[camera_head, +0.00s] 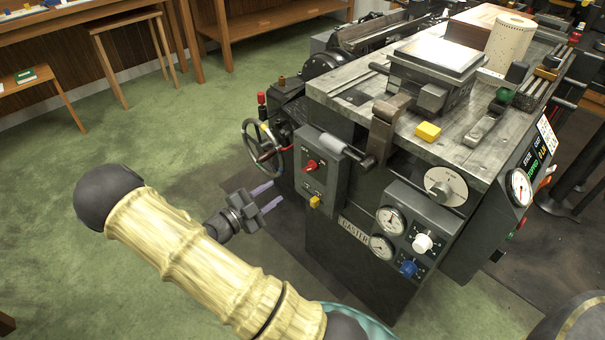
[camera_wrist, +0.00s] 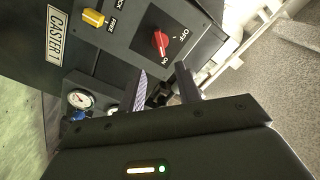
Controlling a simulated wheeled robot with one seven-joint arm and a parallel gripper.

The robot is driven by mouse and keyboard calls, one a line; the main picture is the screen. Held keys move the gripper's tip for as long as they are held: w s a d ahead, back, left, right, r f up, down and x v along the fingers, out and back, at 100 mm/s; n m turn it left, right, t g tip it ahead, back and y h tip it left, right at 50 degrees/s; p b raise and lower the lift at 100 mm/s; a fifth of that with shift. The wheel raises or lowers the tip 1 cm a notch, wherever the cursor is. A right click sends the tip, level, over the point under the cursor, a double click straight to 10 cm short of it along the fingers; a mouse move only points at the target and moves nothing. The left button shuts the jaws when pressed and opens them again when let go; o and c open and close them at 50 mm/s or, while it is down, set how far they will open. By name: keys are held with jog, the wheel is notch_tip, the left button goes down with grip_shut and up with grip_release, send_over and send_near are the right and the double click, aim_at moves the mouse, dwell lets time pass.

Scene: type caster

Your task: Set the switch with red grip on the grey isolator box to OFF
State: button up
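The grey isolator box (camera_head: 321,175) is on the front left of the grey machine. Its switch with red grip (camera_head: 311,165) is on the upper part of its face. In the wrist view the red grip (camera_wrist: 160,42) lies between ON and OFF lettering, and its pointer end appears turned toward ON. A yellow switch (camera_wrist: 93,18) with FREE lettering sits lower on the same box. My gripper (camera_head: 275,193) is left of the box, fingers apart, pointing toward it. In the wrist view my gripper (camera_wrist: 161,70) is open and empty, with the red grip beyond its fingertips, not touching.
A handwheel (camera_head: 263,142) stands just left of the box, and a grey cylindrical handle (camera_head: 340,150) juts out close to its right. A gauge panel with a white knob (camera_head: 422,243) and a blue knob (camera_head: 408,268) is lower right. Green floor (camera_head: 150,145) on the left is open.

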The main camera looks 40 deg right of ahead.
aim_at(306, 171)
jog(key=d, duration=0.4)
jog(key=d+b, duration=0.1)
jog(key=d, duration=0.3)
jog(key=w+d, duration=0.1)
jog(key=d, duration=0.3)
jog(key=shift+d, duration=0.25)
jog(key=shift+c, duration=0.2)
grip_shut()
